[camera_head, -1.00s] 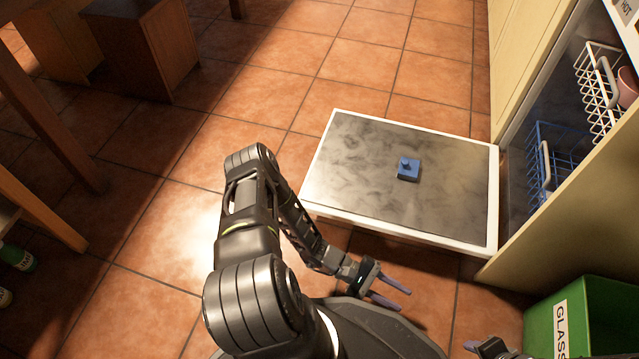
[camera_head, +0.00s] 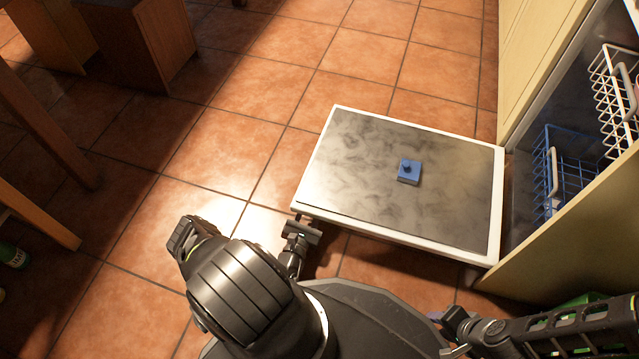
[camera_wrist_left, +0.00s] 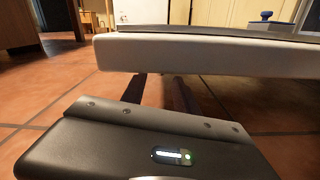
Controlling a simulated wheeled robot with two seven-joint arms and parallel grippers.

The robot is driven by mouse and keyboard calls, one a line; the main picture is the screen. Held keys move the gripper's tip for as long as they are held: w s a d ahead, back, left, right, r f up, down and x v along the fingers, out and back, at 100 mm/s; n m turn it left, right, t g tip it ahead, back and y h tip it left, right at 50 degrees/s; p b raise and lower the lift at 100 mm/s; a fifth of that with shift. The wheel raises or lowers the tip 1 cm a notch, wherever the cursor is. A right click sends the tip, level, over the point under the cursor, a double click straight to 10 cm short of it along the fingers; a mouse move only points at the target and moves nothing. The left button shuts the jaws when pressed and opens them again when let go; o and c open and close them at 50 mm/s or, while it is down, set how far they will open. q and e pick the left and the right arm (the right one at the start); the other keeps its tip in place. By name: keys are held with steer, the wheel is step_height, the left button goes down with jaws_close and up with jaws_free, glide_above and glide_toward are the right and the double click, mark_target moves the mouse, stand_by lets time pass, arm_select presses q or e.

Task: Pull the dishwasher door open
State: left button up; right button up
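The dishwasher door (camera_head: 468,247) is folded down and lies flat, with its dark inner face up. It reaches out from the dishwasher opening over the tiled floor. My right gripper (camera_head: 445,333) is at the lower edge, apart from the door. Its fingers look spread and empty.
A blue detergent lid (camera_head: 409,172) sits on the door's inner face. Blue (camera_head: 565,170) and white racks (camera_head: 612,95) are inside the dishwasher. A green bin (camera_head: 580,300) is mostly hidden at lower right. Wooden furniture (camera_head: 150,45) stands upper left; the floor between is free.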

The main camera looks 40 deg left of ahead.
arm_select(q)
steer(key=shift+w, duration=0.1)
steer(key=b+x, duration=0.3)
steer(key=x, duration=0.4)
steer(key=shift+f, duration=0.1)
steer(key=shift+w+a, duration=0.1)
steer(key=shift+w, duration=0.25)
steer(key=shift+c, duration=0.6)
jaws_close()
stand_by(0.4)
